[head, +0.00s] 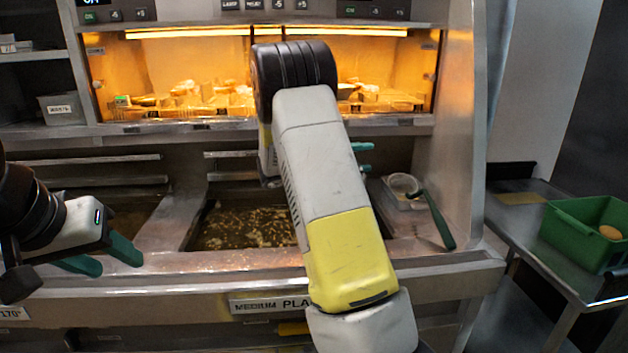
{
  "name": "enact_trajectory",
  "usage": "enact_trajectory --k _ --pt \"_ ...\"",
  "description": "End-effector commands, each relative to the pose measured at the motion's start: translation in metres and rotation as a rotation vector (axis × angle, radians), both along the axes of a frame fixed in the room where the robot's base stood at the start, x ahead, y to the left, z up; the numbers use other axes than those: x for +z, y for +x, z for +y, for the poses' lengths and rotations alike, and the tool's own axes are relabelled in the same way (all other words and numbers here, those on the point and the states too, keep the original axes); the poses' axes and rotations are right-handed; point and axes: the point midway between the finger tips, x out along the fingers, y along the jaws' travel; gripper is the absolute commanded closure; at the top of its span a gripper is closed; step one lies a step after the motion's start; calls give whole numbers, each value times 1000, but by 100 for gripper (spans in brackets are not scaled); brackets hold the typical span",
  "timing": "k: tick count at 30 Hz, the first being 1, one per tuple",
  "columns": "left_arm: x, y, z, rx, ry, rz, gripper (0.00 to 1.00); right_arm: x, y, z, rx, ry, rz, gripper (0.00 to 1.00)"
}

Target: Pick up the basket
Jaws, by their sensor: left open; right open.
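A green basket-like bin (570,238) with a round tan item in it stands on the metal side table at the far right. A pale container (400,203) with a green-handled tool (438,220) stands at the right end of the fryer; I cannot tell whether it is a basket. My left gripper (102,258) is open and empty over the fryer's front edge at the left. My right gripper (366,157) is mostly hidden behind my own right arm; only its green fingertips show, open, left of the pale container and above it. Neither gripper touches the green bin.
The fryer has an oil vat (240,228) with floating bits in the middle and another at the left. A lit warming shelf (200,100) with food is behind. The side table (510,215) has free room left of the bin.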

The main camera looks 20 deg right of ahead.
Motion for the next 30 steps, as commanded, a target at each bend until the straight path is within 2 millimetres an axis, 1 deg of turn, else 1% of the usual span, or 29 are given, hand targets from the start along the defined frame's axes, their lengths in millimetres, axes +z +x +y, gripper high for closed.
enact_trajectory --k 4,5,9,12,30 --pt "0 0 0 0 0 0 53 0 0 0 1 0 0 53" --pt "0 0 0 0 0 0 53 0 0 0 1 1 0 55" --pt "0 0 0 0 0 0 53 0 0 0 1 1 0 82" --pt "0 0 0 0 0 0 53 0 0 1 1 1 0 100" --pt "0 0 0 0 0 0 53 0 0 1 1 2 0 100"
